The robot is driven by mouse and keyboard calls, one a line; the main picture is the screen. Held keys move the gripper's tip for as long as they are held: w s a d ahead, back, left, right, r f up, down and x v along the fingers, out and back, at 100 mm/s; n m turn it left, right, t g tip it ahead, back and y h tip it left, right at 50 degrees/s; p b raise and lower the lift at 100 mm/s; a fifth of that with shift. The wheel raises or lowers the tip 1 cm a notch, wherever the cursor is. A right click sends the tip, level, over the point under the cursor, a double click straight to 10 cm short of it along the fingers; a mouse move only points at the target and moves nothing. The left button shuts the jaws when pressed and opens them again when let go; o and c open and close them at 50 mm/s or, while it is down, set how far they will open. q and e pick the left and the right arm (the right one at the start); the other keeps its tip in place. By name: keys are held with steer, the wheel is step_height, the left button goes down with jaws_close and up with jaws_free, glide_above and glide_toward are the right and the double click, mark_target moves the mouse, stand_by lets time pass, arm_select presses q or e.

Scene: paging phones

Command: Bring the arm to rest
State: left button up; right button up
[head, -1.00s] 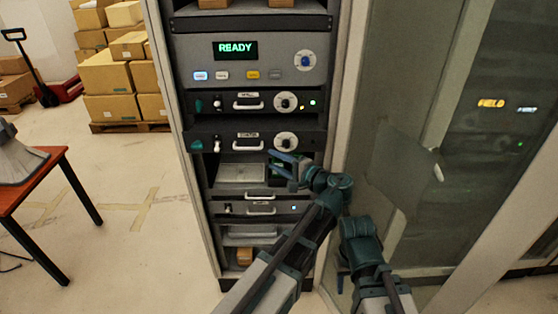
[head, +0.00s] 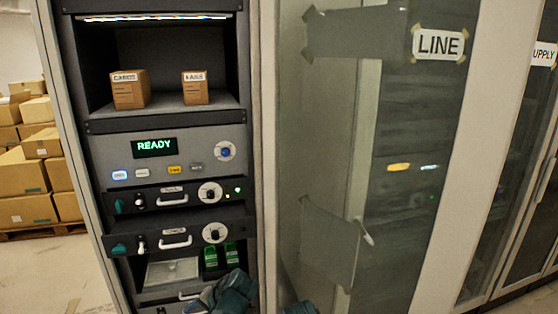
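My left arm's teal end (head: 232,290) shows at the bottom edge in the head view, in front of the lower rack bay. Blue finger-like parts beside it run into the frame's bottom edge, so their opening cannot be made out. A small teal piece of my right arm (head: 298,308) shows at the bottom edge, in front of the glass door. The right gripper is out of frame. Two green-lit handheld devices (head: 210,257) (head: 232,253) stand in the bay just above my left arm's end.
A glass door labelled LINE (head: 438,43) is at right. Stacked boxes (head: 24,175) stand at left.

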arm_select(q)
steer(key=s+d+f+g+h+b, duration=0.1)
steer(key=s+d+f+h+b, duration=0.1)
steer(key=s+d, duration=0.5)
steer(key=s+d+f+g+h+b, duration=0.2)
steer(key=s+d+f+h, duration=0.2)
steer(key=s+d+f, duration=0.3)
steer(key=d, duration=0.3)
steer(key=shift+d+f+m+h, duration=0.25)
steer(key=shift+d+m+h, duration=0.05)
steer(key=shift+d, duration=0.05)
stand_by(1.5)
